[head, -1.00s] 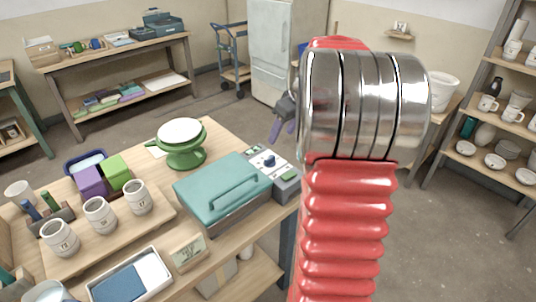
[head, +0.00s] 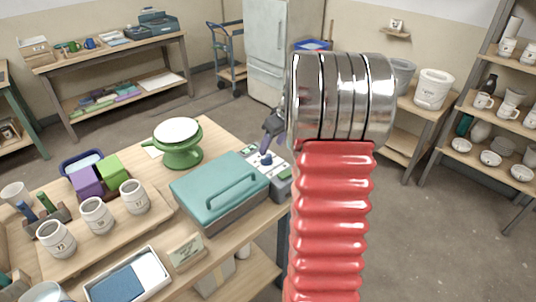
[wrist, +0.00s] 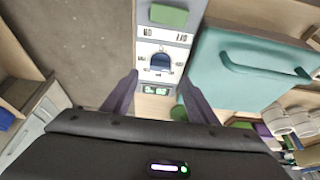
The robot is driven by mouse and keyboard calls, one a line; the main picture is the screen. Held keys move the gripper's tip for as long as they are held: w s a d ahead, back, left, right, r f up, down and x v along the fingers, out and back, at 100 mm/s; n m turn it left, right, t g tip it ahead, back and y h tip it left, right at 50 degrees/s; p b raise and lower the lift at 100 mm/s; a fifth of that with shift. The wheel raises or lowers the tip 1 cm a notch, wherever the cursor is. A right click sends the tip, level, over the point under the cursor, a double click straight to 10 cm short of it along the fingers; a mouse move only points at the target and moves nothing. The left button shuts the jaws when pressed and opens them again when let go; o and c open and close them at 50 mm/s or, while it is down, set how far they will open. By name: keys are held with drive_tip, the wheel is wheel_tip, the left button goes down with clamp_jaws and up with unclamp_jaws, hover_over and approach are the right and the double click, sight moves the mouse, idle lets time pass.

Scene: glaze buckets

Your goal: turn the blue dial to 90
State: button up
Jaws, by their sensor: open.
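The blue dial (head: 266,160) sits on the pale panel of a small grey control box (head: 282,188), at the right end of the workbench. In the wrist view the dial (wrist: 161,62) is upper centre, with a scale around it too small to read. My gripper (wrist: 160,78) is open; its two dark fingers stand apart on either side of the panel, and the dial shows between and beyond their tips. In the head view my gripper (head: 271,132) is just above and behind the dial, partly hidden by my arm. I see no contact with the dial.
A teal-lidded box with a handle (head: 220,187) stands directly left of the control box. A green turntable (head: 180,155) is behind it. A green block or button (wrist: 168,16) is on the control box. Pots (head: 96,215) stand on a board further left.

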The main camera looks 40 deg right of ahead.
sight(267, 156)
drive_tip(key=shift+x, duration=3.2)
drive_tip(key=shift+c, duration=0.3)
drive_tip(key=c, duration=1)
